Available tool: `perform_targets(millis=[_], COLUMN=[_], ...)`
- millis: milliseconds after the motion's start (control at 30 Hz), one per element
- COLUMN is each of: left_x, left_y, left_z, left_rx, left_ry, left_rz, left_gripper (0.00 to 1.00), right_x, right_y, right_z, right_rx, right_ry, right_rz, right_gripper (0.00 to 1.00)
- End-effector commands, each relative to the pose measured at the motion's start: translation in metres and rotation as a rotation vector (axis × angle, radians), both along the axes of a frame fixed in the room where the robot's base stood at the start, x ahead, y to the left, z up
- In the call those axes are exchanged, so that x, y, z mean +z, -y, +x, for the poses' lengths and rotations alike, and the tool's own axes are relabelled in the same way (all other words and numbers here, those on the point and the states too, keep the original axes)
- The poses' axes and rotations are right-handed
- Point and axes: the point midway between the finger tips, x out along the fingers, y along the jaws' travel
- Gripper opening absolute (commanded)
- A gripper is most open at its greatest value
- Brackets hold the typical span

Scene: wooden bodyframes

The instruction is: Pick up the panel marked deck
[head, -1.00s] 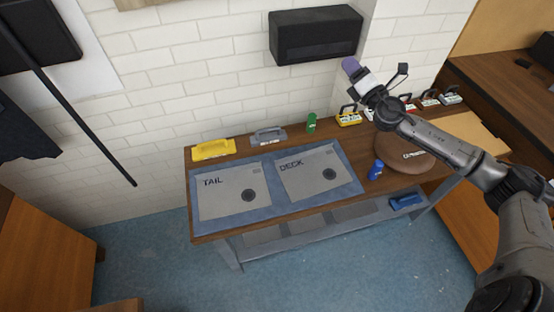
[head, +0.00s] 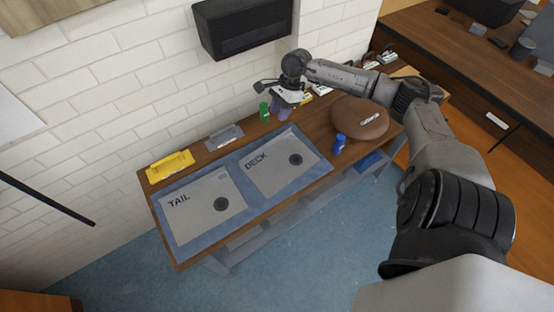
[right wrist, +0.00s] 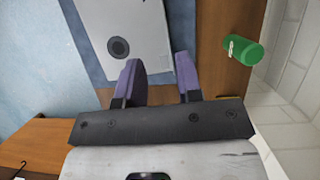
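The panel marked DECK (head: 270,174) is a flat grey sheet with a dark round spot, lying on a blue mat (head: 236,219) on the wooden bench. The panel marked TAIL (head: 190,218) lies to its left on the same mat. My right gripper (head: 281,112) is above the back of the bench, beyond the DECK panel's far edge. In the right wrist view, its two purple fingers (right wrist: 160,75) are apart with nothing between them. A grey panel with a dark round spot (right wrist: 135,30) shows beyond the fingers there. My left gripper is not in view.
A green bottle (head: 264,112) stands close to my right gripper, also in the right wrist view (right wrist: 243,50). A blue bottle (head: 339,144) and a brown round cushion (head: 359,118) are to the right. Yellow (head: 170,166) and grey (head: 225,137) tools lie along the wall. A black box (head: 241,30) hangs above.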

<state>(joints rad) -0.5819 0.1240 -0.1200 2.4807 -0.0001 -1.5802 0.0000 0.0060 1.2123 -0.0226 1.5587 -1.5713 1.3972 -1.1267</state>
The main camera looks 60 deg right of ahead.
Motion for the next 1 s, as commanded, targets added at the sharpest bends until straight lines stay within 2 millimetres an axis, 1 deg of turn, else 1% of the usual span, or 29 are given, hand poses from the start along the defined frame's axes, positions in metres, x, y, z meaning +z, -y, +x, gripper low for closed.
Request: perform_targets(millis=[133,300,500,600,833,1000], left_x=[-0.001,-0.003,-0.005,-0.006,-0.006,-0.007], left_y=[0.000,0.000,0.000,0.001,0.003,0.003], left_z=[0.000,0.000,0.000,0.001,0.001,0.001], left_rx=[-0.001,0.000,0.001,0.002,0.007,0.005], left_ry=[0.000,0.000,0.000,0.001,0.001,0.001], left_rz=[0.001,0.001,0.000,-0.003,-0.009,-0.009], left_gripper=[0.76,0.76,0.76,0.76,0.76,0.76], right_x=[-0.011,-0.038,-0.065,-0.073,-0.083,-0.103], right_y=[-0.004,-0.015,-0.025,-0.028,-0.032,-0.041], right_z=[0.002,0.008,0.013,0.014,0.016,0.022], right_rx=[0.039,0.041,0.039,0.040,0.039,0.039], right_ry=[0.019,0.022,0.023,0.022,0.022,0.023], right_rz=[-0.002,-0.001,-0.002,-0.004,-0.003,0.000], right_gripper=[0.33,0.33,0.33,0.33,0.33,0.33])
